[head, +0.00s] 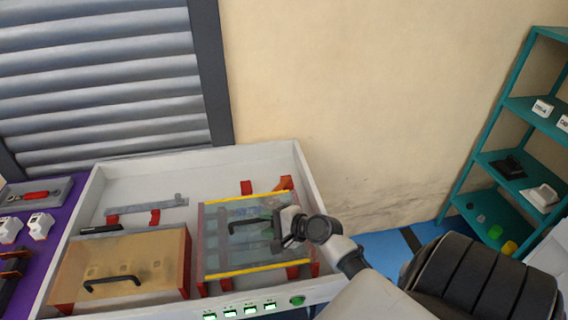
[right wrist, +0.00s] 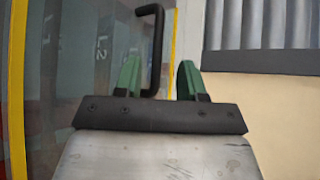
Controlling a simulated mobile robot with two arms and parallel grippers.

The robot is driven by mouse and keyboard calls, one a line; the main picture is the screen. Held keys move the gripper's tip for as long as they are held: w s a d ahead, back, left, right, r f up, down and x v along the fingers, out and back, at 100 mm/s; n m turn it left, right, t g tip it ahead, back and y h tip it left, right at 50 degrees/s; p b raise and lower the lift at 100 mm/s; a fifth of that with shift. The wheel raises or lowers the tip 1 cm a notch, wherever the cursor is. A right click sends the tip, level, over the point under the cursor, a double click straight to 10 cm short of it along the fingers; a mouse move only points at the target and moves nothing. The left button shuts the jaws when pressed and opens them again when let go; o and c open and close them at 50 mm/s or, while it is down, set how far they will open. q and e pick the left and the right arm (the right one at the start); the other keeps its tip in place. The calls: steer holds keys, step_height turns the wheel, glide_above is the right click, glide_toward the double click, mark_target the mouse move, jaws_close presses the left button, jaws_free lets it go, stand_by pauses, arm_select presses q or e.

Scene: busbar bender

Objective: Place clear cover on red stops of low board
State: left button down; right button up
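The clear cover (head: 222,250) has yellow edges and a black handle (head: 248,225). In the head view it lies at the right of the white bench, over grey bars. Red stops (head: 246,187) show around it; contact with them cannot be told. My right gripper (head: 281,238) is at the right end of the handle. In the right wrist view its green fingers (right wrist: 158,68) are apart, and the handle (right wrist: 157,42) shows between them, nearer the left finger. No grip on it shows. The clear cover (right wrist: 115,35) fills the left there. My left gripper is out of view.
A tan cover (head: 150,262) with a black handle lies at the left of the white bench (head: 95,195). A grey bar (head: 150,205) on red blocks lies behind it. Green-lit switches line the front edge. A teal shelf (head: 487,155) stands at the far right.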

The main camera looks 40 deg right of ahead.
mark_target(280, 268)
steer(key=v, duration=0.6)
steer(key=shift+s+r+b, duration=0.15)
steer(key=shift+s+b, duration=0.05)
steer(key=shift+b, duration=0.1)
steer(key=s+a+f+n+g, duration=0.1)
steer(key=a, duration=0.1)
steer(key=s+a+n, duration=0.1)
steer(key=n, duration=0.1)
steer(key=a+f+n+g, duration=0.1)
steer(key=a+n, duration=0.1)
steer(key=shift+s+a+f+g, duration=0.3)
steer(key=shift+s, duration=0.1)
steer(key=s+a+n+g+h, duration=0.4)
steer(key=s+a+n+g, duration=0.45)
steer(key=s+n, duration=0.65)
step_height(280, 268, down, 26)
steer(key=a+n, duration=0.1)
steer(key=s+d+f, duration=0.2)
steer(key=s+f, duration=1.3)
steer(key=f, duration=0.1)
steer(key=shift+s+d+n+h, duration=0.3)
steer(key=shift+s+d, duration=0.1)
